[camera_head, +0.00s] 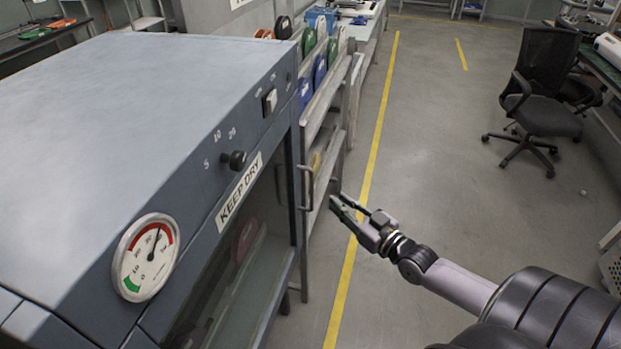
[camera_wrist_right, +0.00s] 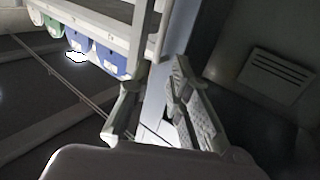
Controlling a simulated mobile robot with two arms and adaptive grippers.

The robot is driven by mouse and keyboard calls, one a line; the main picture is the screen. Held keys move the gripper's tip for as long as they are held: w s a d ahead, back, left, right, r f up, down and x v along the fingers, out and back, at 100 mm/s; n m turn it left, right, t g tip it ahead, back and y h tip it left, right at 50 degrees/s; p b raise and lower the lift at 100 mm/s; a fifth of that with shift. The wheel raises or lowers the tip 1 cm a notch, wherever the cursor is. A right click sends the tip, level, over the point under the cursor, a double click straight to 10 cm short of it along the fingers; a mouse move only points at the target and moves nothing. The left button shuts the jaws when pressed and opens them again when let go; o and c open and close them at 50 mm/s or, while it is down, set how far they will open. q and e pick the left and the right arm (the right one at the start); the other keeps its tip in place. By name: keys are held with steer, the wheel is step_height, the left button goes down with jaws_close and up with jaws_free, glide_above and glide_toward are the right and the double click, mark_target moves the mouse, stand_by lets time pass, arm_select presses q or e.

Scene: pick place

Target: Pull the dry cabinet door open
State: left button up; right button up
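The dry cabinet (camera_head: 130,90) is a large grey box on the left of the head view, with a KEEP DRY label and a round gauge. Its dark glass door (camera_head: 225,275) is below the label and looks closed. The dark upright door handle (camera_head: 307,188) stands out near the door's far edge. My right gripper (camera_head: 341,206) is a short way right of the handle and apart from it, empty. In the right wrist view its fingers (camera_wrist_right: 155,105) are spread. I cannot make out the handle there. My left gripper is not in view.
A rack (camera_head: 335,100) with blue and green bins and spools stands just beyond the cabinet. The bins (camera_wrist_right: 95,52) also show in the wrist view. Open grey floor (camera_head: 420,165) with a yellow line lies to the right. A black office chair (camera_head: 545,95) is farther back.

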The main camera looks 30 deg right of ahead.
steer(key=w+a, duration=0.1)
steer(key=w, duration=1.1)
steer(key=shift+a, duration=0.2)
steer(key=shift+s, duration=0.1)
steer(key=shift+c, duration=0.6)
jaws_close()
